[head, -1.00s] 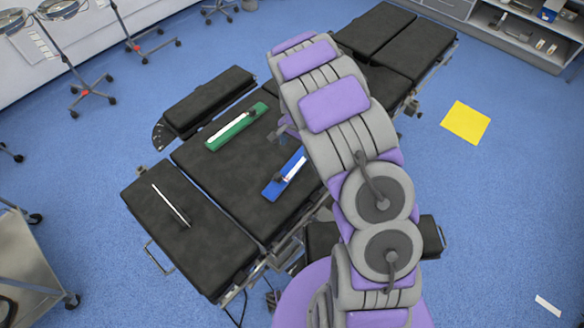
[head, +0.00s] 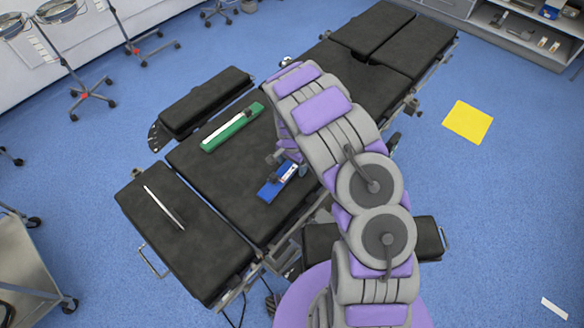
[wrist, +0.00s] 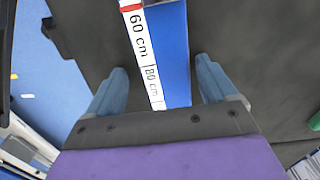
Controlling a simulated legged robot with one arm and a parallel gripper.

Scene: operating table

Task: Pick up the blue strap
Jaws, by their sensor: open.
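The blue strap (head: 270,190) lies on the black operating table (head: 220,200), partly hidden by my arm in the head view. It has a white label strip along it. In the wrist view the blue strap (wrist: 174,55) runs between the two fingers of my gripper (wrist: 158,85), with its white strip reading "60 cm" and "80 cm". The fingers are apart, one on each side of the strap, and do not appear to touch it. My gripper is open and above the table; its exact height over the strap is hard to tell.
A green strap (head: 232,128) lies further left on the table. A thin silver instrument (head: 165,207) lies on the table's end section. A padded side board (head: 205,100) sticks out beyond the table. A yellow sheet (head: 468,122) lies on the blue floor.

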